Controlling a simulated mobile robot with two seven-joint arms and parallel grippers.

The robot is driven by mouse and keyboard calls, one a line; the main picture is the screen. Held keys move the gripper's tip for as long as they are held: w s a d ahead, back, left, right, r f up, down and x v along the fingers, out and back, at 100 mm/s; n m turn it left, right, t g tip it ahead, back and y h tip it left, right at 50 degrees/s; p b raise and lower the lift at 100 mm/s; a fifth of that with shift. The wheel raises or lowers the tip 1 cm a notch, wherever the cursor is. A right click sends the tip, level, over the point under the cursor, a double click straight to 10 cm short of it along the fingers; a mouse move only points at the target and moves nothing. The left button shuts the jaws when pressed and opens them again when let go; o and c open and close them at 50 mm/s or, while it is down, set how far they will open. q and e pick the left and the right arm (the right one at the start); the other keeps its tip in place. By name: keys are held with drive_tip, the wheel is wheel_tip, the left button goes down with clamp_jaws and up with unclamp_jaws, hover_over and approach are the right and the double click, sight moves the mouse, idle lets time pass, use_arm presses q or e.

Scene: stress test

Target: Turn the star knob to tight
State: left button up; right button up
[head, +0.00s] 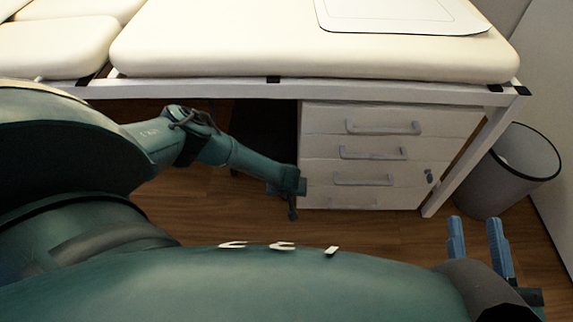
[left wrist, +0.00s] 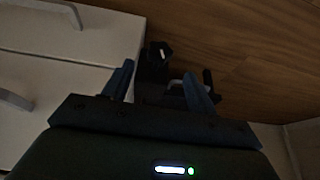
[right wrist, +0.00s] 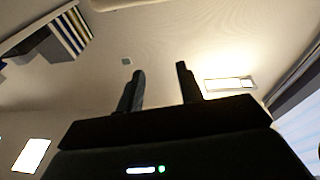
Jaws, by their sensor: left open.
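I cannot make out a star knob for certain in any view. In the left wrist view a dark fitting (left wrist: 158,52) with a pale end shows between and beyond the fingers; its shape is too dark to name, and I cannot tell if the fingers touch it. My left gripper (left wrist: 160,68) has its blue fingers apart. In the head view my left arm reaches to the front of the drawer unit, where its small dark end is hard to read. My right gripper (head: 475,220) is open and empty at the lower right; it also shows in the right wrist view (right wrist: 160,68).
A white drawer unit (head: 330,152) with grey handles stands under a cream padded table (head: 300,55). A white table leg (head: 468,155) and a grey bin (head: 497,180) stand to its right. Bare wooden floor (head: 385,232) lies in front.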

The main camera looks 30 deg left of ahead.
use_arm(q)
drive_tip(key=b+x, duration=0.3)
drive_tip(key=x, duration=0.2)
drive_tip(key=shift+f, duration=0.4)
drive_tip(key=shift+w+f+b, duration=0.2)
drive_tip(key=shift+f+b, duration=0.05)
drive_tip(key=shift+b, duration=0.2)
use_arm(e)
drive_tip(key=r+n+t+y, duration=0.1)
drive_tip(key=r+n+y, duration=0.1)
drive_tip(key=w+r+n+t+y, duration=0.1)
drive_tip(key=r+n+y, duration=0.1)
drive_tip(key=r, duration=0.1)
drive_tip(key=shift+d, duration=0.2)
use_arm(q)
drive_tip(key=shift+c, duration=0.2)
